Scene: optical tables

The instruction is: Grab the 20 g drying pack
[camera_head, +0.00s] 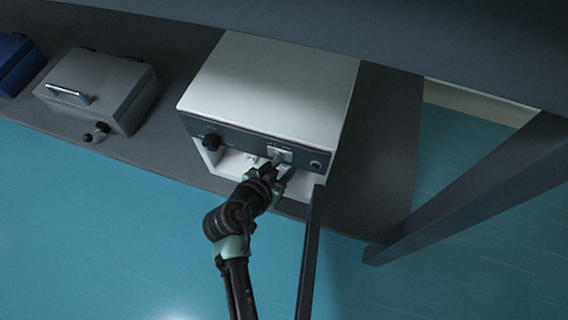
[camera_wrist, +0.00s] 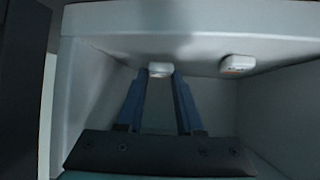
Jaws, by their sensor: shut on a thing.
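A small white pack (camera_wrist: 160,67) sits between the tips of my gripper's two blue fingers in the wrist view. My gripper (camera_wrist: 160,75) is shut on it, inside the open-fronted white cabinet. In the head view my gripper (camera_head: 283,173) reaches into the cabinet's front opening from below. A second small white pack (camera_wrist: 237,65) with a reddish mark lies beside the held one, apart from my fingers; it also shows in the head view (camera_head: 252,158). I cannot read either pack's label, so I cannot tell which is the 20 g drying pack.
A grey case (camera_head: 98,88) and a blue box (camera_head: 17,62) stand left on the dark table (camera_head: 385,140).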

